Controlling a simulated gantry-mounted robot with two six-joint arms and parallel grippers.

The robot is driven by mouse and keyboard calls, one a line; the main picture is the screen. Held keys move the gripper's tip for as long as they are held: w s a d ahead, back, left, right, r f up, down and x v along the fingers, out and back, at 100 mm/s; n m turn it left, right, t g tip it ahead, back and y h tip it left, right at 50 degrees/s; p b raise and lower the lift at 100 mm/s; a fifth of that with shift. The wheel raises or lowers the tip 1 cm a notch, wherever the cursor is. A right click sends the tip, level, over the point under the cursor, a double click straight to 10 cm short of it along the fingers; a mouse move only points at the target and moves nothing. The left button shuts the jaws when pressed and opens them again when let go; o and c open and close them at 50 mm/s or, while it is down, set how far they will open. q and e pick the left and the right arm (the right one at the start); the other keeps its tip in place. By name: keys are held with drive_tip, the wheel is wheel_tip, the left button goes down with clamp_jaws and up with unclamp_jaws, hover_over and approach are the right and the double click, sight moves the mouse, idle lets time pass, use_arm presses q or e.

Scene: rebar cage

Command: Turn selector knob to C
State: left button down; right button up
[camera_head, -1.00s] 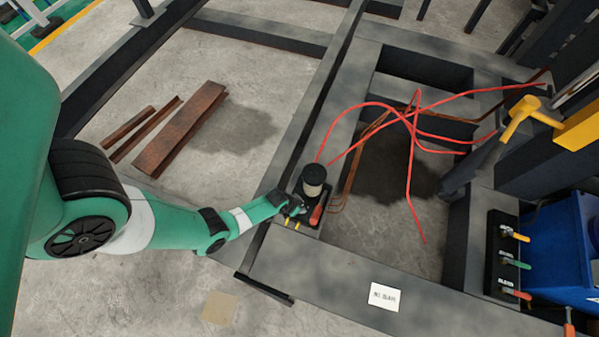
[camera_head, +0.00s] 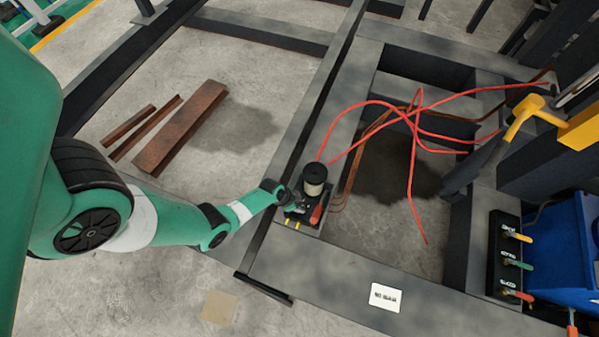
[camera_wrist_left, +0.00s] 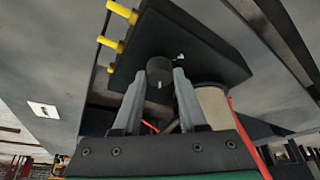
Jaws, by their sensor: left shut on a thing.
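The selector knob (camera_wrist_left: 160,72) is a short dark cylinder with a small pale mark, on a black control box (camera_wrist_left: 197,45). My left gripper (camera_wrist_left: 162,88) has its two grey fingers on either side of the knob, shut on it. A small white mark shows on the box face beside the knob; I cannot read any letter. In the head view the left gripper (camera_head: 293,205) is at the box (camera_head: 302,219), mostly hiding the knob. My right gripper is not in view.
A black-and-cream cylinder (camera_head: 314,180) and a red handle (camera_head: 316,213) are close beside the gripper. Yellow plugs (camera_wrist_left: 117,45) stick out of the box. Red cables (camera_head: 409,145) loop over the frame opening. A white label (camera_head: 386,297) lies on the front beam.

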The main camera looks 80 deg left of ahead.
use_arm(q)
drive_tip(key=shift+c, duration=2.3)
unclamp_jaws()
drive_tip(key=shift+r, duration=0.1)
drive_tip(key=shift+s+r+p, duration=0.1)
drive_tip(key=shift+r+p, duration=0.25)
drive_tip(key=shift+p, duration=0.05)
drive_tip(key=p+v, duration=0.8)
drive_tip(key=v, duration=0.2)
drive_tip(key=shift+s+r, duration=0.2)
drive_tip(key=shift+r, duration=0.1)
